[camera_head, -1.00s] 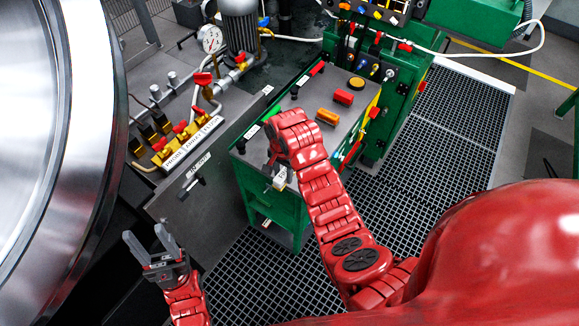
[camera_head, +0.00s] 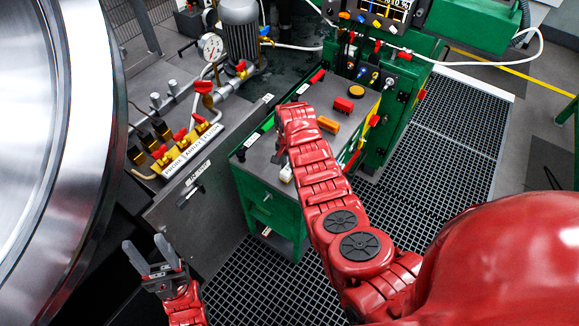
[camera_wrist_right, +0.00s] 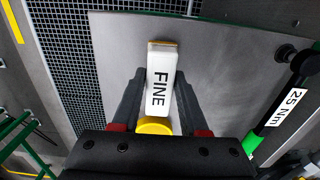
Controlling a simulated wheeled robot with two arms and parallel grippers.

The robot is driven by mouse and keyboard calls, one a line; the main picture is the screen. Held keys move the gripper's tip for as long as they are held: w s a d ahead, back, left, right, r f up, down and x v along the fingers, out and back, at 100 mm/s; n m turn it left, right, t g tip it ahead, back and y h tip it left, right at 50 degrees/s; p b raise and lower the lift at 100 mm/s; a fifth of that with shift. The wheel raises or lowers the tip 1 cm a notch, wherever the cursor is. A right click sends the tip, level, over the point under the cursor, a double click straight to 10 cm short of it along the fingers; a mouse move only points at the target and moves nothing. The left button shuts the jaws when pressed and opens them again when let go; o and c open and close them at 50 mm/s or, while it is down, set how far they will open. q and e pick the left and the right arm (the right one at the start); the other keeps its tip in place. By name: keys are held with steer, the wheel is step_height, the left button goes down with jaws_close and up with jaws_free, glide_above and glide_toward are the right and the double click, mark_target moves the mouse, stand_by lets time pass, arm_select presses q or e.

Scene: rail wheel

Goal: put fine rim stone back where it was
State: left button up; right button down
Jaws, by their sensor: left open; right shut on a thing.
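The fine rim stone (camera_wrist_right: 163,65) is a white block marked FINE, with a tan far end, in the right wrist view. My right gripper (camera_wrist_right: 160,82) is shut on it, with one dark finger along each side. A yellow round part shows at the stone's near end. In the head view the stone is a small white piece (camera_head: 286,173) under my right gripper (camera_head: 281,158), over the near left part of the green cabinet's grey top (camera_head: 258,168). I cannot tell whether it touches the top. My left gripper (camera_head: 150,258) is open and empty at the lower left.
On the cabinet top lie an orange block (camera_head: 328,125), a red block (camera_head: 343,104) and a yellow round item (camera_head: 356,91). A tool tagged 25 Nm (camera_wrist_right: 287,108) lies right of the stone. The large metal wheel (camera_head: 35,130) fills the left side. Floor grating (camera_head: 255,285) is clear.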

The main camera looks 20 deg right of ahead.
steer(key=shift+f, duration=0.5)
steer(key=shift+c, duration=2.2)
jaws_free()
